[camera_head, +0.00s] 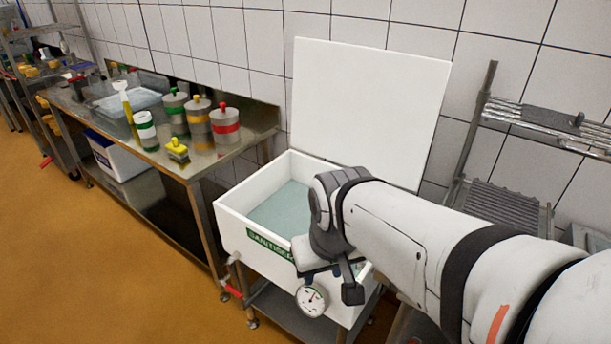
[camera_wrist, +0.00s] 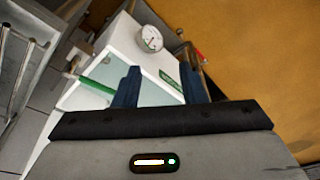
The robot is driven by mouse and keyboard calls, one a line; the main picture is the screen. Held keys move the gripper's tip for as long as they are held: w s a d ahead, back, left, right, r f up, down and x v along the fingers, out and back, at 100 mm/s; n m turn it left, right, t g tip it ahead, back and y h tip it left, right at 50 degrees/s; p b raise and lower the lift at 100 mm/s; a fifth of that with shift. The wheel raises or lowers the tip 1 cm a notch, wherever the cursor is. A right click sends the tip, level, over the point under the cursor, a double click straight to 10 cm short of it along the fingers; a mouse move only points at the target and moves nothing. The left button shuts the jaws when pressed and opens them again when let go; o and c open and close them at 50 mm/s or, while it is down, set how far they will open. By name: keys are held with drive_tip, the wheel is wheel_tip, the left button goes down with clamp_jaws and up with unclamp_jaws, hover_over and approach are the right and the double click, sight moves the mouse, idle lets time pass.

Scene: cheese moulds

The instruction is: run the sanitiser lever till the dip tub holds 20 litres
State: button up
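The white dip tub (camera_head: 233,212) has a green SANITISER label (camera_head: 268,243) and pale green liquid (camera_head: 285,211) inside; its level cannot be read. A round white dial (camera_head: 311,300) hangs at its front, also showing in the wrist view (camera_wrist: 149,38); its figures are too small to read. A green bar (camera_wrist: 97,87) lies left of the fingers in the wrist view.
A white lid (camera_head: 366,105) stands upright behind the tub. A metal rack (camera_head: 495,110) stands at right. The tan floor (camera_head: 110,270) at left is clear.

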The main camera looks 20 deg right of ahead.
idle(0.3)
drive_tip(key=w+d+m+g+y+p, duration=0.2)
drive_tip(key=w+d+m+p, duration=0.2)
drive_tip(key=w+d+m, duration=0.65)
drive_tip(key=w+d+f+m+y+p, duration=0.1)
drive_tip(key=w+d+f+m, duration=0.2)
drive_tip(key=d+m, duration=0.35)
drive_tip(key=w+d+f+m+y+p, duration=0.1)
drive_tip(key=w+d+f+m+y, duration=0.2)
drive_tip(key=m, duration=0.7)
drive_tip(key=shift+t+h, duration=0.4)
drive_tip(key=shift+h, duration=0.2)
drive_tip(key=x, duration=0.8)
drive_tip(key=shift+d+f, duration=0.15)
drive_tip(key=shift+f, duration=0.05)
drive_tip(key=shift+c, duration=0.6)
